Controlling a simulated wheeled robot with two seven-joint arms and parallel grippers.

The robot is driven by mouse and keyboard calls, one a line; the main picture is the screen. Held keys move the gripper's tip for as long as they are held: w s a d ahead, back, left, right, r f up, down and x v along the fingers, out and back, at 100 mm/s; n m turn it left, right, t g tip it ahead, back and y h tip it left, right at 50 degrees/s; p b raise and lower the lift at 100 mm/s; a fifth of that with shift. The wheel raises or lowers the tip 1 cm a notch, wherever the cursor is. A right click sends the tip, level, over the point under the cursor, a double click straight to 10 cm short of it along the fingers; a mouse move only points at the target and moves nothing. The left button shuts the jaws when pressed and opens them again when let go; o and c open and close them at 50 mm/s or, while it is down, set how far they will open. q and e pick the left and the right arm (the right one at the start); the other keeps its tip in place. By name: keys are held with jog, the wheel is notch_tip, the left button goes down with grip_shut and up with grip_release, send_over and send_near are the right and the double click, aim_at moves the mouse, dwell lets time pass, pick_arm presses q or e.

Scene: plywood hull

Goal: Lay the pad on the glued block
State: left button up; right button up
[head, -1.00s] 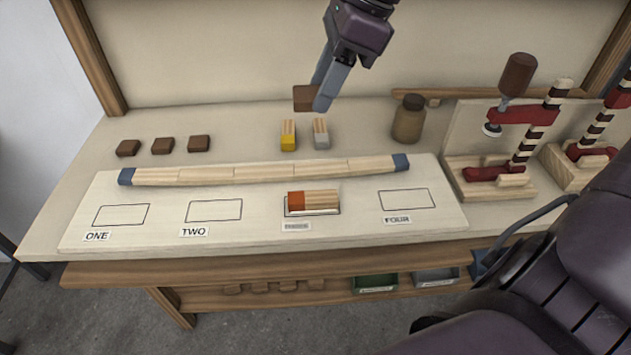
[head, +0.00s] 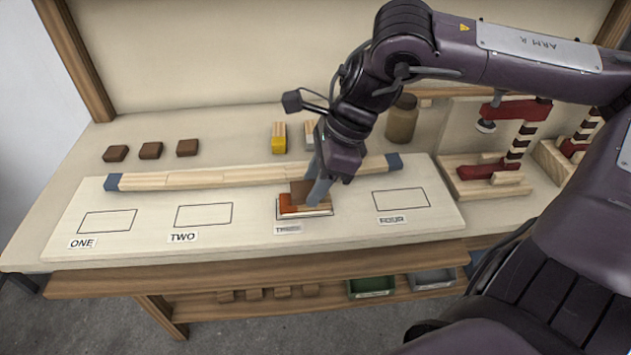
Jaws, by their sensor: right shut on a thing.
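The block (head: 289,210) lies in the outlined space labelled three on the white board. Its left end is orange-red and the rest is bare wood, partly hidden by my right gripper. My right gripper (head: 312,192) points down over the block and is shut on a brown pad (head: 300,187). The pad is at the block's top; I cannot tell if it touches or hovers just above. My left gripper is not in view.
Several loose brown pads, such as this one (head: 150,150), lie at the back left. A yellow-ended block (head: 279,138) and a grey-ended one (head: 309,136) stand behind the long wooden strip (head: 220,176). A brown jar (head: 402,120) and clamps (head: 495,165) are at right. Spaces one, two and four are empty.

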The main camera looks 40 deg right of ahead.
jog(key=shift+f, duration=0.25)
jog(key=o, duration=0.5)
jog(key=shift+f, duration=0.1)
jog(key=o, duration=0.5)
jog(key=shift+c, duration=0.2)
